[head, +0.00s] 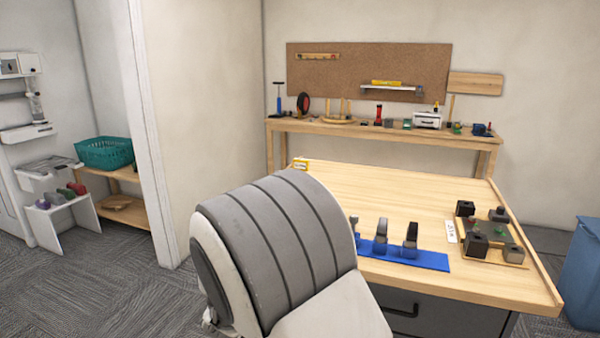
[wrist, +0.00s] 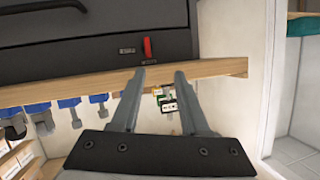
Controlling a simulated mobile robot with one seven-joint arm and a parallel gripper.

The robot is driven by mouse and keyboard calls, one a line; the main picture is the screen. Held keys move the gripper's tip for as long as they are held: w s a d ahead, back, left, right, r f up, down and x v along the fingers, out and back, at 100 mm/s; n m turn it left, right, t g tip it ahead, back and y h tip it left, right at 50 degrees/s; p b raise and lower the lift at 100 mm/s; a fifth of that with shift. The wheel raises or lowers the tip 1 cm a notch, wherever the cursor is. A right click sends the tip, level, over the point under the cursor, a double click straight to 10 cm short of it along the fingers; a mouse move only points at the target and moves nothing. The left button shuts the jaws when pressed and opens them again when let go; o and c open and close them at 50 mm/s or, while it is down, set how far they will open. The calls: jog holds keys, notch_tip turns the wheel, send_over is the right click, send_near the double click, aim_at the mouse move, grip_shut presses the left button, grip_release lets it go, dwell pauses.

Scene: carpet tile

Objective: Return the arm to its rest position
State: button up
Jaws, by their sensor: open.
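My gripper (wrist: 160,74) shows in the wrist view with its two grey fingers apart and nothing between the tips. The wrist picture looks upside down. The fingertips overlap the wooden workbench edge (wrist: 75,90) in the picture; how far apart they are in depth I cannot tell. In the head view my arm's large grey and white link fills the lower middle, in front of the workbench (head: 400,190). My gripper is hidden or out of frame there.
A blue rack (head: 425,260) with dark tools stands on the bench's front. A board with dark blocks (head: 515,253) lies at right. A dark drawer unit (wrist: 80,45) is under the bench. A blue bin (head: 582,270) stands right.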

jog(key=s+d+r+n+g+y, duration=0.1)
jog(key=s+d+r+g+y, duration=0.1)
jog(key=s+d+r+y, duration=0.3)
jog(key=s+d+r+n+g, duration=0.2)
jog(key=s+d+r, duration=0.15)
jog(key=r, duration=0.35)
jog(key=s+d+n+g+h, duration=0.1)
jog(key=s+d+g+h, duration=0.1)
jog(key=s+d, duration=0.7)
jog(key=s+d+g+h, duration=0.15)
jog(key=s+d, duration=0.35)
jog(key=s, duration=0.8)
notch_tip(320, 180, up, 13)
jog(key=s+p, duration=0.1)
jog(key=p, duration=1.2)
jog(key=shift+s+d+g, duration=0.15)
jog(key=shift+d+g, duration=0.2)
jog(key=shift+g, duration=0.1)
jog(key=shift+r, duration=0.1)
